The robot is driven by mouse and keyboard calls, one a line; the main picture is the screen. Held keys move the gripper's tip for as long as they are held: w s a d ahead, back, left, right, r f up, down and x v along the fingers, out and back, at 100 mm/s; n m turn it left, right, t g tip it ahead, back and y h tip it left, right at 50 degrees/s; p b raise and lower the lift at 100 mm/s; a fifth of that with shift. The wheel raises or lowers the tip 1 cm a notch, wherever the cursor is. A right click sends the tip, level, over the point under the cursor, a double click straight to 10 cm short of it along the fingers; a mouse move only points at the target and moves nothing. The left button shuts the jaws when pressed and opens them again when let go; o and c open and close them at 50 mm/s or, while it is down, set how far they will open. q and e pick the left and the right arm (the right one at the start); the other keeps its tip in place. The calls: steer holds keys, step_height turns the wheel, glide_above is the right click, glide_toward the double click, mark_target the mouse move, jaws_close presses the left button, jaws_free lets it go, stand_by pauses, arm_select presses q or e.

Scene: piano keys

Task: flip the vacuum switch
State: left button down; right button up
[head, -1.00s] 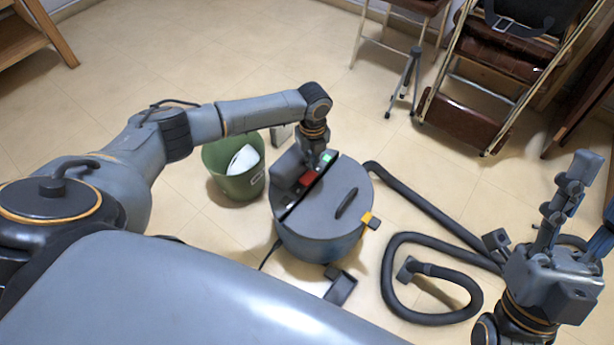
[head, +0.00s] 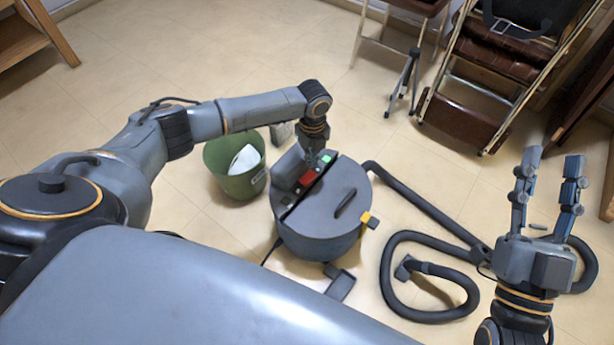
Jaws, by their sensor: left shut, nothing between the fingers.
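The vacuum (head: 325,215) is a round grey canister standing on the tiled floor in the middle of the head view. On its top sit a red switch (head: 307,178) and a small green light or button (head: 326,158). My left gripper (head: 312,166) is shut and empty, pointing down just above the vacuum's top beside the red switch. Whether its fingertips touch the switch cannot be told. My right gripper (head: 545,165) is open and empty, fingers pointing up, at the right side away from the vacuum.
A green bin (head: 228,185) with white contents stands left of the vacuum. The black hose (head: 440,225) curls over the floor to the right. A folded chair or cart (head: 495,70) and a small tripod (head: 404,85) stand at the back right.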

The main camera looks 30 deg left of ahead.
arm_select(q)
steer(key=shift+r+p, duration=0.8)
steer(key=shift+r, duration=0.15)
arm_select(e)
step_height(320, 180, down, 8)
steer(key=w+g+h, duration=0.2)
steer(key=g, duration=0.3)
steer(key=shift+w+d+f+g, duration=0.25)
steer(key=shift+w+d+g, duration=0.05)
